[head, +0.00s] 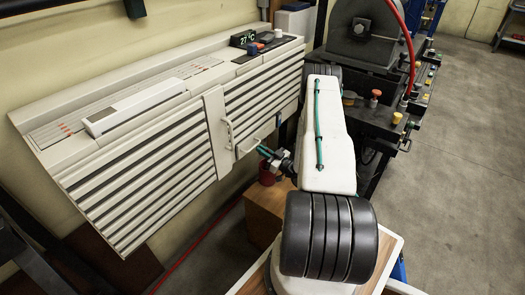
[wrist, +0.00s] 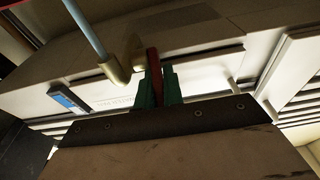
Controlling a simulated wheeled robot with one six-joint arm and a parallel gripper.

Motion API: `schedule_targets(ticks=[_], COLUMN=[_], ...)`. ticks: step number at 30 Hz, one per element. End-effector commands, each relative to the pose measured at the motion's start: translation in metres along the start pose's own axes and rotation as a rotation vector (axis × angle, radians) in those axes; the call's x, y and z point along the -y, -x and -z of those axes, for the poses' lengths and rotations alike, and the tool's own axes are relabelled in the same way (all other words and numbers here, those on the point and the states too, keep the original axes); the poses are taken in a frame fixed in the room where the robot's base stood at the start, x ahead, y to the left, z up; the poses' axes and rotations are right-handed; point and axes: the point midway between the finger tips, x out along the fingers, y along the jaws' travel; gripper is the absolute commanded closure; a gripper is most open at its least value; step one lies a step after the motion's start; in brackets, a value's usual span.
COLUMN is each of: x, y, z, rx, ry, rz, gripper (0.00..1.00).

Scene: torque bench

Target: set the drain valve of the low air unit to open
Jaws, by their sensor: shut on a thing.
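The low air unit (head: 150,130) is the long pale louvred cabinet along the wall in the head view. Its pale casing also fills much of the wrist view (wrist: 190,62). My gripper (head: 263,151) is at the cabinet's lower right end. In the wrist view, my gripper's green fingers (wrist: 160,82) are shut on a narrow red lever (wrist: 154,62), which appears to be the drain valve's handle. The lever stands beside a pale pipe elbow (wrist: 118,64). The valve body is largely hidden, and I cannot tell its setting.
A light blue pipe (wrist: 88,30) runs into the elbow. A blue-faced part (wrist: 68,98) shows at left in the wrist view. Pale bar handles (head: 229,131) stick out from the cabinet front. A dark machine (head: 362,35) stands at the back; open floor (head: 465,150) lies right.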

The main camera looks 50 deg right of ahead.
Motion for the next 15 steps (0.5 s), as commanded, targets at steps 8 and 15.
schedule_targets(ticks=[8,15], x=[-0.0004,-0.0006], y=[0.005,0.0061], z=[-0.0034,-0.0028], rx=[-0.22,-0.244], ry=[0.002,0.002], rz=[0.001,0.0], gripper=[1.0,1.0])
